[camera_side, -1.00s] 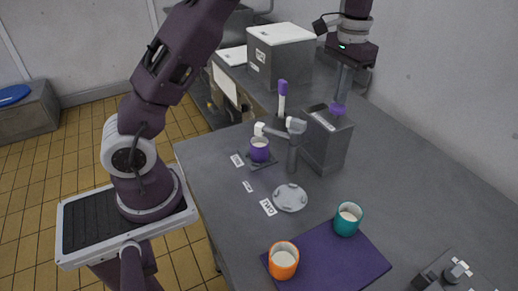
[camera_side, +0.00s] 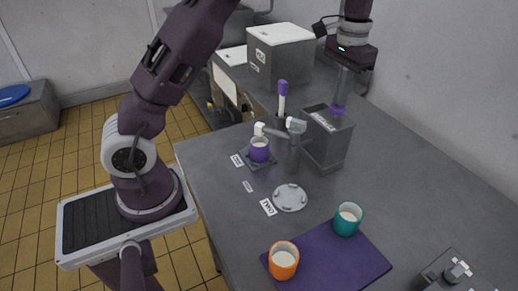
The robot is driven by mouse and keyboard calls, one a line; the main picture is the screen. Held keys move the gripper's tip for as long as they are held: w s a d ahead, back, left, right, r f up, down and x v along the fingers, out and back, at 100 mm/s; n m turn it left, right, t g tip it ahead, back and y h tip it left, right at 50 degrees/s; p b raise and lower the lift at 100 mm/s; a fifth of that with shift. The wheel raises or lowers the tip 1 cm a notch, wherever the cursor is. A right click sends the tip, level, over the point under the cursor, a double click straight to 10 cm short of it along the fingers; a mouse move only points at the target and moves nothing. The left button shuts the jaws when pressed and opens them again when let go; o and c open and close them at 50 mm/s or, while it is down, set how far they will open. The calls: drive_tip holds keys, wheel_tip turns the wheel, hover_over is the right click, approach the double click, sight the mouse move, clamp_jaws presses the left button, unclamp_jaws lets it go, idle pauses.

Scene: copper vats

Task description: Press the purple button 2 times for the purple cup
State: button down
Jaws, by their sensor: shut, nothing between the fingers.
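The purple cup (camera_side: 259,150) stands upright on a small dark square pad on the table, beneath the white-ended spout (camera_side: 260,129) of a grey dispenser tap. The purple button (camera_side: 337,109) is on top of a grey box (camera_side: 327,148) just right of the tap. My gripper (camera_side: 340,102) is shut and points down from above. Its tips are at the button and appear to touch it, and they partly hide it. I cannot tell how far the button is pushed in.
An orange cup (camera_side: 283,260) and a teal cup (camera_side: 347,219), both with pale contents, stand on a purple mat (camera_side: 335,264) in front. A round grey disc (camera_side: 290,197) lies between the mat and the tap. A purple-topped white tube (camera_side: 282,97) stands behind the tap.

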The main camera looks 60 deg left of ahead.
drive_tip(key=shift+f, duration=1.1)
drive_tip(key=shift+r, duration=1.6)
wheel_tip(320, 180, up, 6)
